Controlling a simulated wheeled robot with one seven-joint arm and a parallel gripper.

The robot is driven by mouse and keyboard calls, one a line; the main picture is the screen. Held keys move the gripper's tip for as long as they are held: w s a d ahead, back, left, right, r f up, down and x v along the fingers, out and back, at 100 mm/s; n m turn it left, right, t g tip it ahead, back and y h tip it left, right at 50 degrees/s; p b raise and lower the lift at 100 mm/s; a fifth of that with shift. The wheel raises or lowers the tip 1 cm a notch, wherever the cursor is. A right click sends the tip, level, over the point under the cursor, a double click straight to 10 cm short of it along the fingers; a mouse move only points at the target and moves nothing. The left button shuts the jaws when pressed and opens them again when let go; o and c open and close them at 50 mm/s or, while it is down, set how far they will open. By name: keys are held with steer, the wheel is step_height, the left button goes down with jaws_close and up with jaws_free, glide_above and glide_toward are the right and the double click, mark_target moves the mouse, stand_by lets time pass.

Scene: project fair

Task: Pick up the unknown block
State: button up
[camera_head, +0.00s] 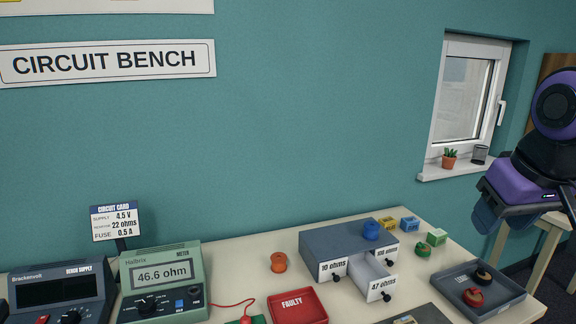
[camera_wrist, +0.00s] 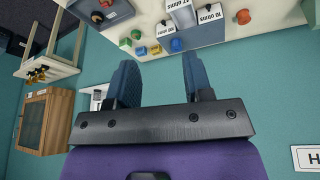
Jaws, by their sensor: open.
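No block carries a readable "unknown" label, so I cannot tell which one it is. A green item (camera_head: 248,320) with a red lead is cut off at the bottom edge. The meter (camera_head: 162,280) reads 46.6 ohm. My gripper (camera_head: 490,217) is at the right, above and apart from the bench; in the wrist view its fingers (camera_wrist: 160,80) are spread and empty.
The drawer unit (camera_head: 322,244) has its 47 ohms drawer (camera_head: 381,289) pulled out. A red FAULTY tray (camera_head: 298,307) and a grey leads tray (camera_head: 508,296) with red and black items are near the front. The bench supply (camera_head: 60,293) is far left. Bench behind the orange block is clear.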

steer(key=shift+m+t, duration=0.3)
steer(key=shift+t, duration=0.1)
steer(key=s, duration=0.2)
steer(key=s+r, duration=0.1)
steer(key=s, duration=0.2)
steer(key=shift+s+d+r, duration=0.15)
steer(key=shift+s+r, duration=0.05)
steer(key=shift+s, duration=0.1)
steer(key=o, duration=0.3)
steer(key=shift+s, duration=0.25)
steer(key=shift+w, duration=0.1)
